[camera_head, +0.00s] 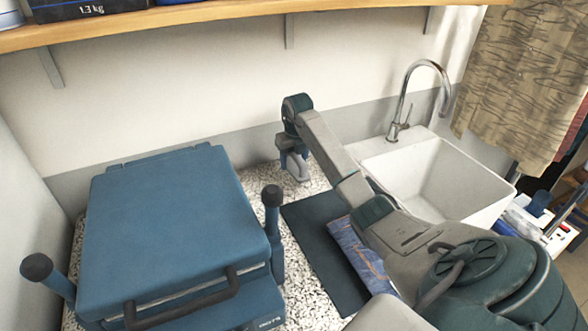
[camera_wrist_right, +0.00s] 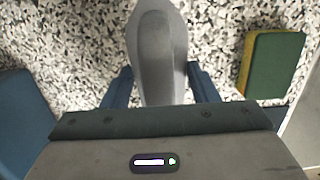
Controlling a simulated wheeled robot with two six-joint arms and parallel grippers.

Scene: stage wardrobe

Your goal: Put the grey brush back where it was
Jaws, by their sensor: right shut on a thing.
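The grey brush (camera_wrist_right: 158,50) is between the blue fingers of my right gripper (camera_wrist_right: 158,86) in the right wrist view, with its rounded grey body pointing away from the palm. In the head view the right gripper (camera_head: 292,152) points down near the back wall, over the speckled counter. The brush (camera_head: 298,169) shows there as a small grey shape at the fingers, close to the counter. I cannot tell whether it touches the counter. The bristles are hidden. My left gripper is not in view.
A large blue machine (camera_head: 170,215) with upright dark-knobbed levers stands left. A dark mat (camera_head: 312,235) and a blue patterned packet (camera_head: 350,245) lie under my right arm. A white sink (camera_head: 440,180) is right. A green-yellow sponge (camera_wrist_right: 273,66) lies beside the brush. A shelf (camera_head: 200,12) hangs above.

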